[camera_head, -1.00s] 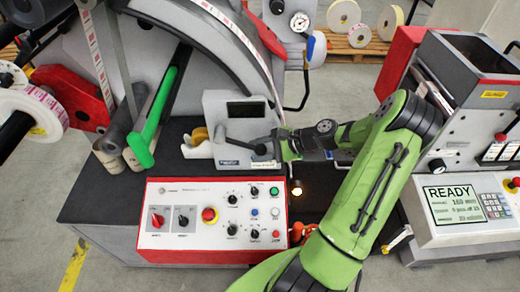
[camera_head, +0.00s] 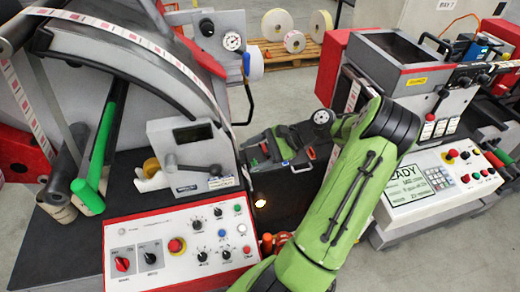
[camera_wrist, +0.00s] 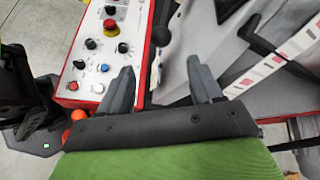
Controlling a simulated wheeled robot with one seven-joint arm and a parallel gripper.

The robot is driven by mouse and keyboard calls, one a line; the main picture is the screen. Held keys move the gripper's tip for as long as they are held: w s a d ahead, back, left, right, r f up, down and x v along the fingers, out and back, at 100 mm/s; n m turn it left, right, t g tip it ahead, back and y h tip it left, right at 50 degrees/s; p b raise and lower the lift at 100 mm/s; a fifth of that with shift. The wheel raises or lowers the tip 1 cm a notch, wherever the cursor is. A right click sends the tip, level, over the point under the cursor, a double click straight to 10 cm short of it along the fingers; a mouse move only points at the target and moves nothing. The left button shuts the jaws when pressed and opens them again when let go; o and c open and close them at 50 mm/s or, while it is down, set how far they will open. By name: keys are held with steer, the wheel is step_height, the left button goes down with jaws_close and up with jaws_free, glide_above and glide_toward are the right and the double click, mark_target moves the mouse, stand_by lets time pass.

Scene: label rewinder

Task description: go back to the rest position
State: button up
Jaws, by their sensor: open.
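My gripper (camera_head: 262,154) is at the end of my green arm in the head view, just right of the grey box with the dark display (camera_head: 192,158). In the wrist view my gripper (camera_wrist: 160,88) shows two dark fingers spread apart with nothing between them. A black lever handle (camera_wrist: 163,28) and the control panel's edge lie beyond the fingers there. In the head view the lever (camera_head: 199,169) on the grey box is apart from my gripper.
The control panel (camera_head: 135,232) with knobs and a red stop button is in front. A label strip (camera_head: 150,45) runs down past the box. A second machine with a display (camera_head: 412,190) stands at right.

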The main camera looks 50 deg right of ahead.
steer(key=shift+v, duration=1.2)
steer(key=w+a+r+n+g+h+b, duration=0.1)
steer(key=w+a+n+g+h, duration=0.2)
steer(key=a, duration=0.5)
steer(key=w+a+r+n+g+h+b, duration=0.1)
steer(key=a+r+n+g, duration=0.15)
steer(key=a+n, duration=0.5)
steer(key=s+a+r+n+t+h+b, duration=0.1)
steer(key=s+a+n+h, duration=0.1)
steer(key=s+a+n, duration=0.2)
steer(key=s+a+r+n+t+h+b, duration=0.1)
steer(key=s+a+n, duration=0.3)
steer(key=s, duration=0.6)
steer(key=shift+s+a+r+n+h, duration=0.2)
steer(key=shift+a+r+n+h, duration=0.15)
steer(key=shift+a+r+h, duration=0.7)
steer(key=shift+a+f+t+y, duration=0.25)
